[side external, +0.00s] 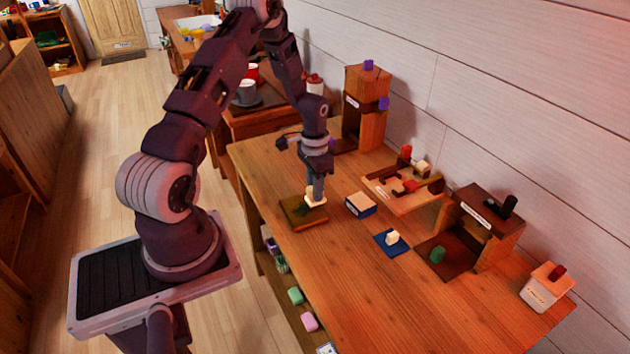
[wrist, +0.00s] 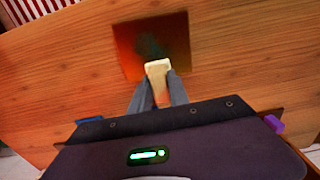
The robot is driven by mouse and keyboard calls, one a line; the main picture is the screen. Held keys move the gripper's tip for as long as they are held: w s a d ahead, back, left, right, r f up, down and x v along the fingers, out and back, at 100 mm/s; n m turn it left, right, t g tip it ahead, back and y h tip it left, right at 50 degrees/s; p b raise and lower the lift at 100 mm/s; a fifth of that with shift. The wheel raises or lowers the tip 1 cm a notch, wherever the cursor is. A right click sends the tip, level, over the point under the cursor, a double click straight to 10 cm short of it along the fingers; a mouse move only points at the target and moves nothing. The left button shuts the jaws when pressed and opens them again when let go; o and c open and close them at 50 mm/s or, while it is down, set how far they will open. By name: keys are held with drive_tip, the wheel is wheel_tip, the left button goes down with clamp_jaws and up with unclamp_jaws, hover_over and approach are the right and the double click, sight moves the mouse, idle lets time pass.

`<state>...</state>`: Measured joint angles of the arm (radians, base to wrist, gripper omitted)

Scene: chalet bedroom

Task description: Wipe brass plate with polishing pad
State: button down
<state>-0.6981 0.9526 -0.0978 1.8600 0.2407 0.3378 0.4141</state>
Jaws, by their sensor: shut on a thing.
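The brass plate (side external: 297,217) lies flat on the wooden table, near its left edge in the side view. In the wrist view the plate (wrist: 133,64) is an orange-brown square with a dark greenish smudge near its middle. My gripper (side external: 315,193) points down over the plate's right part and is shut on a cream polishing pad (side external: 317,202). In the wrist view the pad (wrist: 157,68) sits between my fingertips (wrist: 158,88), overlapping the plate's near edge beside the smudge. I cannot tell whether the pad touches the plate.
Right of the plate are a blue-and-white box (side external: 360,205) and a blue mat (side external: 386,249) with a cream block on it. A wooden tray (side external: 405,202), a wooden tower (side external: 366,100) and a dark-topped stand (side external: 490,212) line the wall side. The front table area is clear.

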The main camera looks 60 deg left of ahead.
drive_tip(key=shift+s+f, duration=0.15)
drive_tip(key=shift+f, duration=0.35)
drive_tip(key=shift+s+a, duration=0.15)
drive_tip(key=shift+s, duration=1.6)
drive_tip(key=shift+s+a, duration=0.1)
drive_tip(key=shift+s, duration=1.6)
drive_tip(key=shift+w+d, duration=0.15)
drive_tip(key=shift+w, duration=1.6)
drive_tip(key=shift+w+d, duration=0.1)
drive_tip(key=shift+w, duration=1.6)
drive_tip(key=shift+w+d, duration=0.2)
drive_tip(key=shift+d, duration=0.05)
drive_tip(key=shift+s, duration=0.35)
drive_tip(key=shift+s+a, duration=0.2)
drive_tip(key=shift+s, duration=3.2)
drive_tip(key=shift+w+d, duration=0.15)
drive_tip(key=shift+w, duration=1.65)
drive_tip(key=shift+w+d, duration=0.1)
drive_tip(key=shift+w, duration=1.7)
drive_tip(key=shift+w+r, duration=0.15)
drive_tip(key=shift+r, duration=3.9)
